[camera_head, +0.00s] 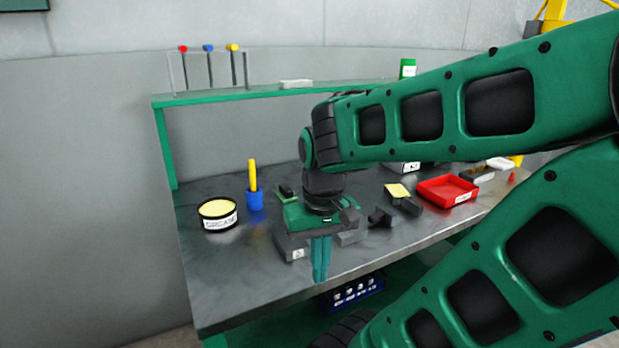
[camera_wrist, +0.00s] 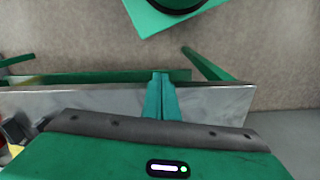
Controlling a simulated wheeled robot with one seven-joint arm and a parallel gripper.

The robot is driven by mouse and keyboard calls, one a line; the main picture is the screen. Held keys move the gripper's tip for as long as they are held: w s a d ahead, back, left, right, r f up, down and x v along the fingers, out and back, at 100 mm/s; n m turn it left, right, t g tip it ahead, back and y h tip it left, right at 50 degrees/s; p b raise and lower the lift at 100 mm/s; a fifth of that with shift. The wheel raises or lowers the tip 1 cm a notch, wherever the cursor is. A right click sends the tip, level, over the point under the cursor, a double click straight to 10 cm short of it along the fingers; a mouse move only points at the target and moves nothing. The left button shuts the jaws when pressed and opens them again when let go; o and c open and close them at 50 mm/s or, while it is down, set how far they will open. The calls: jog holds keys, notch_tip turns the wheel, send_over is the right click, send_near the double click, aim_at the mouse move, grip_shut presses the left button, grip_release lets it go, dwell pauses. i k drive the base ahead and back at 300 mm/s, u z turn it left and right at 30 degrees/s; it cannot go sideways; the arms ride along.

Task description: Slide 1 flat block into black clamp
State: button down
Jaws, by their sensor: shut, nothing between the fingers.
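My gripper (camera_head: 320,278) hangs over the front part of the bench, fingers pointing down, shut and empty. In the wrist view its closed fingertips (camera_wrist: 160,74) show against the bench edge and floor. A grey block-like holder (camera_head: 290,247) with a white label is partly hidden behind my gripper. A small black clamp-like piece (camera_head: 381,217) stands on the bench to the right of my gripper. A dark piece with a yellow top (camera_head: 398,190) lies farther back. A small dark block (camera_head: 286,190) sits on a green pad to the left. I cannot tell which is the flat block.
A round tin (camera_head: 218,213) and a blue cup (camera_head: 255,201) with a yellow stick stand at left. A red tray (camera_head: 447,191) lies at right. A green shelf (camera_head: 270,91) runs along the back. A blue bin (camera_head: 352,291) is below the bench edge.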

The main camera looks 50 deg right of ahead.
aim_at(395, 192)
jog(key=u, duration=1.3)
jog(key=k, duration=1.5)
jog(key=z, duration=1.6)
jog(key=i, duration=1)
